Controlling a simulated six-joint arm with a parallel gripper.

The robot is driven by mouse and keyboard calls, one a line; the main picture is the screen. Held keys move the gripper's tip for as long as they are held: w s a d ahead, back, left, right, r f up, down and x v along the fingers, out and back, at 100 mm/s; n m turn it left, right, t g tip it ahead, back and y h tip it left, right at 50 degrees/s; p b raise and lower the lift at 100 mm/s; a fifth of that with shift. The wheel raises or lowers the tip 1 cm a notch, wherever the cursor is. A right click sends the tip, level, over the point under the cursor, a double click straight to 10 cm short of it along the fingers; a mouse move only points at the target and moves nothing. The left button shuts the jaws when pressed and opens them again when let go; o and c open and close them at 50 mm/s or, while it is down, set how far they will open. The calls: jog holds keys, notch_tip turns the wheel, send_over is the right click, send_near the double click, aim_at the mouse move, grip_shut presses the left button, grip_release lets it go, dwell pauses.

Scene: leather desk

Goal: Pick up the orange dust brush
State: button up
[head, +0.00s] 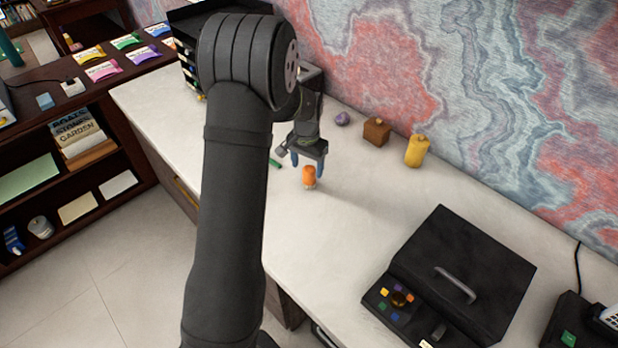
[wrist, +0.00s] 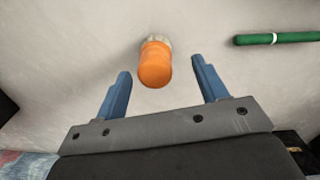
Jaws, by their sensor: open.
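The orange dust brush (head: 309,175) stands on the pale desktop in the head view, its orange handle up and a paler part at its foot. In the wrist view the orange dust brush (wrist: 156,66) shows ahead of and between the two blue fingers. My gripper (head: 307,164) is open and empty, just above and beside the brush. In the wrist view my gripper (wrist: 160,75) has a finger on each side of the brush's near end, with clear gaps. I cannot tell how far above the desk the fingertips are.
A green pen (wrist: 275,39) lies to the right in the wrist view. Along the wall stand a purple stone (head: 342,118), a brown box (head: 377,131) and a yellow bottle (head: 417,151). A black lidded machine (head: 465,262) is at the right. The desktop between is clear.

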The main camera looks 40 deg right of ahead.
aim_at(309, 169)
jog(key=f, duration=0.4)
jog(key=shift+s+a+f, duration=0.1)
jog(key=shift+s+f, duration=0.2)
jog(key=shift+c, duration=0.3)
jog(key=c, duration=1)
jog(key=shift+r, duration=0.5)
jog(key=r, duration=0.2)
jog(key=s+r, duration=0.1)
jog(key=r, duration=0.1)
jog(key=s+r, duration=0.2)
jog(key=s, duration=0.1)
jog(key=s+r, duration=0.2)
jog(key=s, duration=0.2)
jog(key=s+r, duration=0.2)
jog(key=s, duration=0.1)
jog(key=shift+s+d, duration=0.35)
